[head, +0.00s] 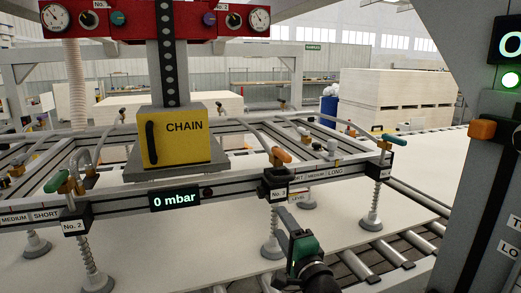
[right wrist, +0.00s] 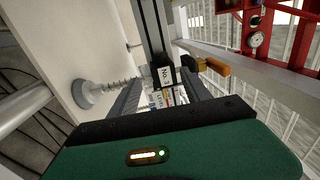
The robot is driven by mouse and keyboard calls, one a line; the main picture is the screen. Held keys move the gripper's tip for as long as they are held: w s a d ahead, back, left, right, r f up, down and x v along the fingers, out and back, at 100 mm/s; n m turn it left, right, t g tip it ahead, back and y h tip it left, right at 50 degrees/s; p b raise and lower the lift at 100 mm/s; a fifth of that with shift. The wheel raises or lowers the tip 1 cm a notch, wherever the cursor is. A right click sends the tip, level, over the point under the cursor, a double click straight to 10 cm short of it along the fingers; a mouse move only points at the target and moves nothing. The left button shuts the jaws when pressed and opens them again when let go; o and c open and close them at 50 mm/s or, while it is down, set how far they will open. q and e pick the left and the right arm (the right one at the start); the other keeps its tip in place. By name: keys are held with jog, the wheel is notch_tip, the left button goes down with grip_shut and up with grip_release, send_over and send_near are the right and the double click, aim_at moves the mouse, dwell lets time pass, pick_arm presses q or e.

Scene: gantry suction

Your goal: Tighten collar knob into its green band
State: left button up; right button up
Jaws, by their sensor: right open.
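The No. 3 collar (head: 278,183) is a black block on the front rail of the suction frame, with an orange-handled valve (head: 281,155) above it. Its No. 3 label also shows in the right wrist view (right wrist: 165,76), beyond my fingers. I cannot make out its knob or a green band; my gripper covers part of the area below the collar. My right gripper (head: 284,214) is open, just below and in front of the collar. In the right wrist view its dark fingers (right wrist: 163,97) point toward the collar. My left gripper is not in view.
The No. 3 suction cup (head: 272,248) hangs left of my gripper over a pale board (head: 190,250). Collars No. 2 (head: 76,224) and No. 4 (head: 386,158) sit along the rail. The display (head: 174,198) reads 0 mbar. A grey post (head: 470,200) stands right.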

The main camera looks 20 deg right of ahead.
jog(key=r, duration=0.1)
jog(key=b, duration=0.2)
send_near(260, 193)
jog(key=w, duration=0.2)
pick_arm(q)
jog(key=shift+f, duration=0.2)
pick_arm(e)
jog(key=w, duration=1)
jog(key=shift+w+d, duration=0.1)
jog(key=shift+d, duration=0.15)
